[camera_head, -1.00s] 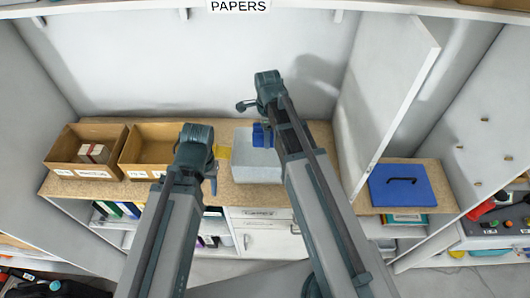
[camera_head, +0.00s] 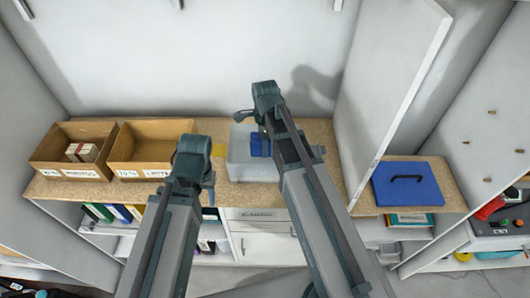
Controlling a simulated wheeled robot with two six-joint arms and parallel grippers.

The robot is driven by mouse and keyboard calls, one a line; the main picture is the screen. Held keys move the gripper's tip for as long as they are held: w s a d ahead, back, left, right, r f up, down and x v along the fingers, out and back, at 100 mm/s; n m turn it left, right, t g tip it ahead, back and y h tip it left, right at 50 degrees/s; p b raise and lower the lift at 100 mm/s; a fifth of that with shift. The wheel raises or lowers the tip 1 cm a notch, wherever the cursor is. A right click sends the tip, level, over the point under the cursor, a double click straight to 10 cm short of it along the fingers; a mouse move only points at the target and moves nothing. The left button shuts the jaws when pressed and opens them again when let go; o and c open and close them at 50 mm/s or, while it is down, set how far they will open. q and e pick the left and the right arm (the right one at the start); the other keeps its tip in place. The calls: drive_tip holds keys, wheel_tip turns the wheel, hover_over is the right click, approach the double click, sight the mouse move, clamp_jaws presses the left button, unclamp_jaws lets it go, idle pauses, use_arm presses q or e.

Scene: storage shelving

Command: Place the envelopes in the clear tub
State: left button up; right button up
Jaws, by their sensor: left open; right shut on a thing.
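The clear tub (camera_head: 242,171) stands on the brown worktop, left of the white upright panel. A small blue item (camera_head: 260,148) shows at the tub's right part, beside my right arm; I cannot tell what it is. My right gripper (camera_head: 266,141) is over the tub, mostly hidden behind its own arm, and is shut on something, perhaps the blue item. My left gripper (camera_head: 209,184) is open, left of the tub, near the worktop's front edge. A yellow patch (camera_head: 218,150) lies left of the tub, partly hidden. I cannot make out any envelope for certain.
A cardboard box (camera_head: 75,172) at the left holds a white banded bundle (camera_head: 82,152). A second cardboard box (camera_head: 150,172) beside it looks empty. A blue lid (camera_head: 408,188) with a black handle lies right of the white panel (camera_head: 392,85). Drawers and binders are below.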

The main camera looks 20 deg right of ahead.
drive_tip(key=shift+f+b, duration=1.2)
drive_tip(key=shift+f, duration=0.35)
drive_tip(key=shift+f, duration=0.1)
drive_tip(key=shift+f, duration=0.15)
drive_tip(key=o, duration=1.5)
drive_tip(key=shift+r, duration=0.25)
